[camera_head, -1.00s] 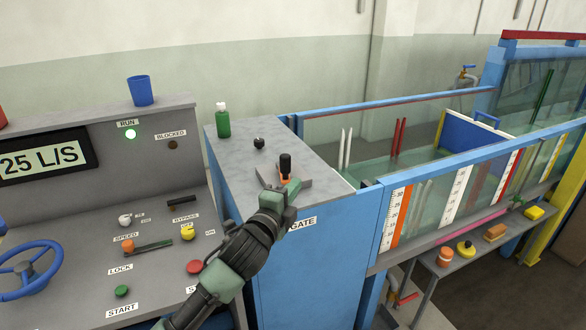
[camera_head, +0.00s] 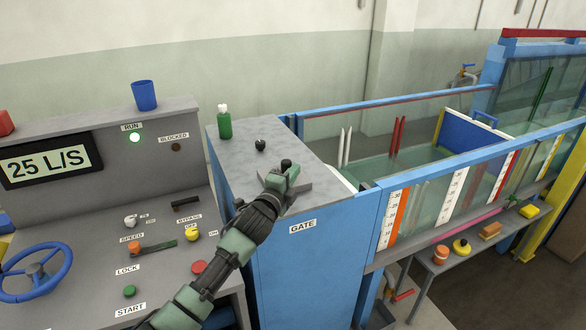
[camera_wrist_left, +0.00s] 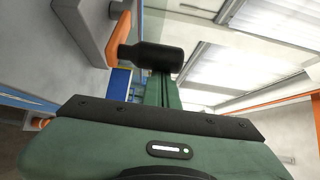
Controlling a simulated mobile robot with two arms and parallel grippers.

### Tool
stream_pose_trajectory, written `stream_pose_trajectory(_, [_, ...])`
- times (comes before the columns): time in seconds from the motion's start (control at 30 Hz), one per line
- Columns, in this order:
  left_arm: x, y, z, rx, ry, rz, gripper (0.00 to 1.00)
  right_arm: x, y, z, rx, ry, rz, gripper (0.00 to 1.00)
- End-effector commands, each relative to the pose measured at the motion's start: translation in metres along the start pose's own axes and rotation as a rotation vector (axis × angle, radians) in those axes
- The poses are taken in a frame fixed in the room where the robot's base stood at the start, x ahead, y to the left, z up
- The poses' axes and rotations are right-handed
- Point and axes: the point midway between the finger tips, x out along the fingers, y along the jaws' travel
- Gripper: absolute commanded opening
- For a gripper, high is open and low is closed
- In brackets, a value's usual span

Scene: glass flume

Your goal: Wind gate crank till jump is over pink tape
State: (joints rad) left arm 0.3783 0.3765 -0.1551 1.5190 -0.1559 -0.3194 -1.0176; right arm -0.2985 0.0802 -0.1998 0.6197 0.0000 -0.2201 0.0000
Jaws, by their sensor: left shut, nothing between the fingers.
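The gate crank's black handle (camera_head: 286,163) shows just past my left gripper (camera_head: 283,178), on top of the blue GATE cabinet (camera_head: 305,255). My left gripper is shut and empty, right against the handle. In the left wrist view the black handle (camera_wrist_left: 151,57) lies across the green fingers (camera_wrist_left: 162,92), with the orange crank arm (camera_wrist_left: 121,36) beside it. The glass flume (camera_head: 435,190) runs off to the right with water in it. A pink strip (camera_head: 462,229) runs along its lower front edge. I cannot make out the jump. My right gripper is not in view.
The console display (camera_head: 50,162) reads 25 L/S, and the green RUN lamp (camera_head: 135,138) is lit. A green bottle (camera_head: 224,122) and black knob (camera_head: 260,145) stand on the cabinet behind the crank. A blue cup (camera_head: 144,95) stands on the console. A side bench (camera_head: 470,250) holds small items.

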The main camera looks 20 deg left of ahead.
Motion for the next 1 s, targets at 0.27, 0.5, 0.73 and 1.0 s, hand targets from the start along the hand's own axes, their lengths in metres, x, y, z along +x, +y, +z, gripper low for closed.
stream_pose_trajectory(0.27, [-0.001,0.001,0.001,-0.001,0.0,0.0,0.0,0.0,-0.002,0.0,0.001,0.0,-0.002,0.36])
stream_pose_trajectory(0.5, [-0.008,-0.001,0.017,0.004,-0.001,0.0,0.0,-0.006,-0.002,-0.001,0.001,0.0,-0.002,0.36])
stream_pose_trajectory(0.73, [-0.01,0.0,0.019,-0.001,0.0,-0.001,0.0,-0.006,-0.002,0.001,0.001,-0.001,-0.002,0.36])
stream_pose_trajectory(1.0, [-0.008,0.0,0.019,-0.001,0.0,-0.001,0.0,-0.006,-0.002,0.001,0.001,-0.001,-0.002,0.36])
